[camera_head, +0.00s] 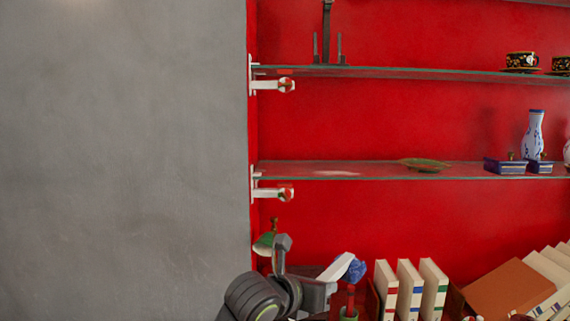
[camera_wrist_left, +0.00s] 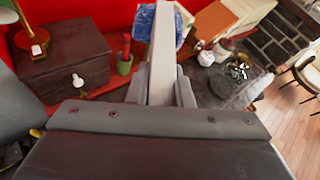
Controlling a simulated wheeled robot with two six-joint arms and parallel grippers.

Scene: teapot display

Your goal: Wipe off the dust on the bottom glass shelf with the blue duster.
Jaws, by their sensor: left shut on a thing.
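The blue duster (camera_head: 357,270) is at the tip of my left gripper (camera_head: 338,268), below the bottom glass shelf in the head view. My left gripper is shut on it. In the left wrist view the duster (camera_wrist_left: 145,22) shows on both sides of the gripper finger, which hides its middle. The bottom glass shelf (camera_head: 385,174) runs across the red wall, above and apart from the duster. A pale dust patch (camera_head: 336,173) lies on its left part. My right gripper is not in view.
A green-brown dish (camera_head: 425,164), blue boxes (camera_head: 505,166) and a blue-white vase (camera_head: 533,135) stand on the bottom shelf. A white bracket (camera_head: 272,193) holds its left end. Below are upright books (camera_head: 410,290) and a green lamp (camera_head: 264,243). A dark wooden box (camera_wrist_left: 62,65) shows in the wrist view.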

